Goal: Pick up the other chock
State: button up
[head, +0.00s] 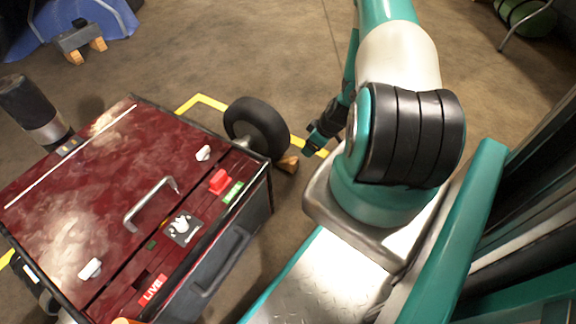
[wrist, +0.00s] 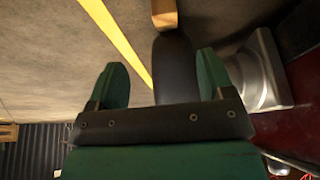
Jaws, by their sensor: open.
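A wooden chock (head: 288,162) lies on the floor against the black wheel (head: 258,128) at the red cart's corner. In the wrist view a wooden block (wrist: 165,13), apparently this chock, shows at the top edge, at the end of the dark wheel (wrist: 175,65). My gripper (head: 314,146) is near the chock, a little to its right in the head view. In the wrist view my gripper (wrist: 162,78) has its two green fingers apart, with nothing held between them. The wheel shows beyond the gap. Part of another orange-brown piece (head: 122,321) shows at the bottom edge.
The red cart (head: 60,215) with a handle and a LIVE label fills the left. A yellow floor line (head: 205,99) runs behind the wheel. A grey object with wooden feet (head: 78,41) stands at the back left. Floor behind the cart is mostly clear.

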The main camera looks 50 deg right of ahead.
aim_at(297, 162)
jog(key=b+x, duration=0.5)
jog(key=x, duration=0.5)
jog(key=b+x, duration=0.5)
jog(key=shift+s+a+f, duration=0.1)
jog(key=shift+a, duration=0.15)
jog(key=shift+c, duration=0.4)
jog(key=c, duration=1)
